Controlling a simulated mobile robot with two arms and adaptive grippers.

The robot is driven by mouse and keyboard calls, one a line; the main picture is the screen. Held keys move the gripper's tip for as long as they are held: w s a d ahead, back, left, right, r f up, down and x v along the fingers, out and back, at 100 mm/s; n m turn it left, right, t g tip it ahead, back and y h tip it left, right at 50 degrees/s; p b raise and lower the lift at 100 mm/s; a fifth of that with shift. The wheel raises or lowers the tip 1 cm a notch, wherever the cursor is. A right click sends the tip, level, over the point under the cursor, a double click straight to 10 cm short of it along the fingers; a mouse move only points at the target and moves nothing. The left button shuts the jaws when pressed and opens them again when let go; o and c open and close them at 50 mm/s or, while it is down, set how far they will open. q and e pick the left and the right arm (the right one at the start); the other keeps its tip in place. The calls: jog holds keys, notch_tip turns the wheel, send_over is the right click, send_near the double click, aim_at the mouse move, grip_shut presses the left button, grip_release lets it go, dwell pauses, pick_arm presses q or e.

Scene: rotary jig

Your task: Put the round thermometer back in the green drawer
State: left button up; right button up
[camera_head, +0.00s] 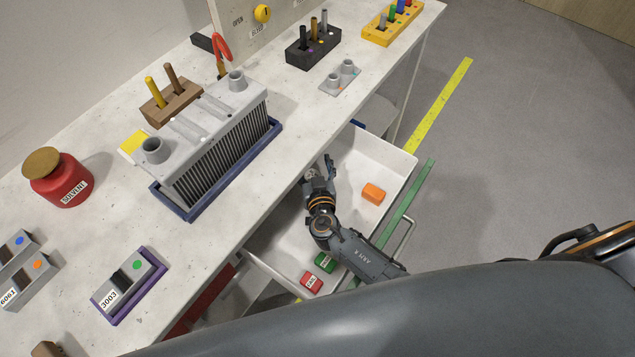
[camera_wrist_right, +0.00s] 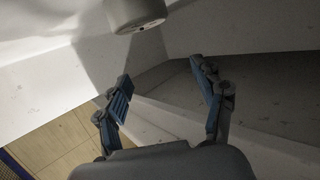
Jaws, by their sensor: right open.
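I cannot make out a round thermometer in either view. The green drawer (camera_head: 412,205) is pulled open under the bench, with a white inside and a green front edge. My right gripper (camera_head: 320,166) is open over the drawer's inside, close to the bench edge, and holds nothing that I can see. In the right wrist view its two blue-padded fingers (camera_wrist_right: 160,78) stand apart above pale walls and edges. A grey cylindrical thing (camera_wrist_right: 136,12) shows at the top there; I cannot tell what it is. My left gripper is not in view.
In the drawer lie an orange block (camera_head: 373,194), a green block (camera_head: 325,262) and a red block (camera_head: 312,282). On the bench stand a finned grey unit (camera_head: 215,135) in a blue tray, a red solvent jar (camera_head: 62,182) and a black holder (camera_head: 312,48).

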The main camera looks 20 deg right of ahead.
jog(key=shift+b+v, duration=0.5)
jog(key=shift+v, duration=0.25)
pick_arm(q)
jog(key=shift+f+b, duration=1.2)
jog(key=shift+b, duration=0.05)
pick_arm(e)
jog(key=v, duration=1)
jog(key=shift+s+r, duration=0.2)
jog(key=shift+s, duration=0.05)
